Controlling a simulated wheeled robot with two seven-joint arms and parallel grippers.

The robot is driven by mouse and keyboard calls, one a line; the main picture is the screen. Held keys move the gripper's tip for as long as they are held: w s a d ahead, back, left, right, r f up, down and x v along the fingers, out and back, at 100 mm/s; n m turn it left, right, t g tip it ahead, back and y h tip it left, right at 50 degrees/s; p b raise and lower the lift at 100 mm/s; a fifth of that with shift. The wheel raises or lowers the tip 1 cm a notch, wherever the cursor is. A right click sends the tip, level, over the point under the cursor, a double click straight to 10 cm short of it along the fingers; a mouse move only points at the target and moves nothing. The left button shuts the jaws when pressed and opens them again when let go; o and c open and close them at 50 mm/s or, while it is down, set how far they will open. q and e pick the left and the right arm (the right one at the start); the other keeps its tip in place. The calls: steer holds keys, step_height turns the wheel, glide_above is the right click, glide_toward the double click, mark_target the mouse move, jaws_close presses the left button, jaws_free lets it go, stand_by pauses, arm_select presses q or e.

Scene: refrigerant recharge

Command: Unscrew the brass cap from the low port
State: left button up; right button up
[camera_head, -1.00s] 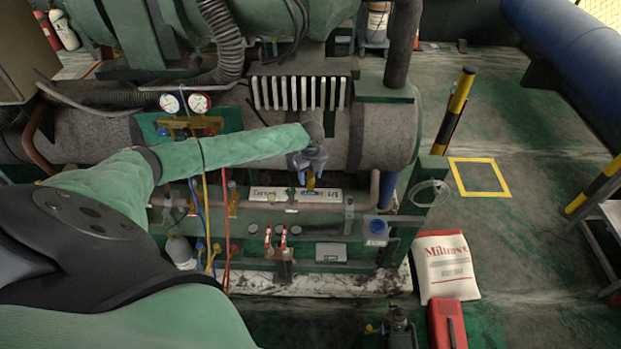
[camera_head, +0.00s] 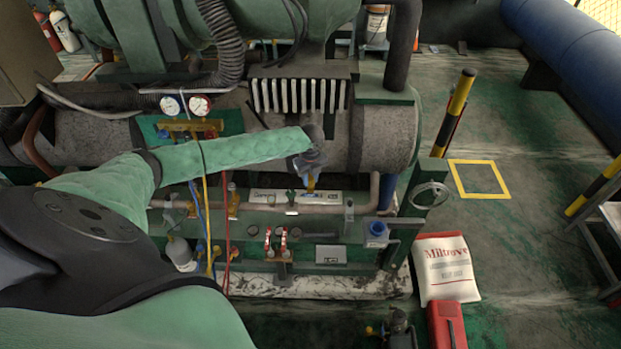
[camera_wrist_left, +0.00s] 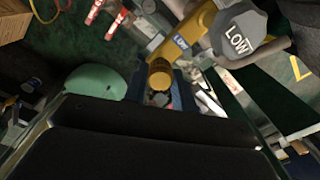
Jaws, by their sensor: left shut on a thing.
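The brass cap (camera_wrist_left: 159,75) shows in the left wrist view as a short round piece between the blue fingertips of my left gripper (camera_wrist_left: 160,84). My left gripper is shut on it. A grey faceted knob marked LOW (camera_wrist_left: 240,31) and a yellow-brass valve body with a blue tag (camera_wrist_left: 196,32) lie just beyond it. In the head view my left gripper (camera_head: 310,181) points down at the low port in front of the pipe. The cap itself is mostly hidden there, so its contact with the port is unclear. My right gripper is not in view.
A gauge manifold (camera_head: 186,123) with yellow, blue and red hoses hangs to the left. Red-handled valves (camera_head: 276,241) and a blue-topped container (camera_head: 376,231) stand below on the skid. A white sack (camera_head: 446,267) and a red case (camera_head: 446,326) are at the right.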

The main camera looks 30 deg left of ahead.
arm_select(q)
steer(key=shift+r+n+p, duration=0.1)
steer(key=shift+n+p, duration=0.85)
steer(key=shift+n, duration=0.05)
steer(key=shift+n+p, duration=0.5)
steer(key=shift+n, duration=0.2)
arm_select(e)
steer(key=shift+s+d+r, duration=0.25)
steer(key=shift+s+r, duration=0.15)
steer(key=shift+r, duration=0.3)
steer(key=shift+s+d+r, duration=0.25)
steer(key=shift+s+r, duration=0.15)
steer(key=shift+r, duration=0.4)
arm_select(q)
steer(key=shift+n+p, duration=0.45)
steer(key=shift+n, duration=0.05)
steer(key=shift+n+p, duration=0.95)
steer(key=shift+n, duration=0.35)
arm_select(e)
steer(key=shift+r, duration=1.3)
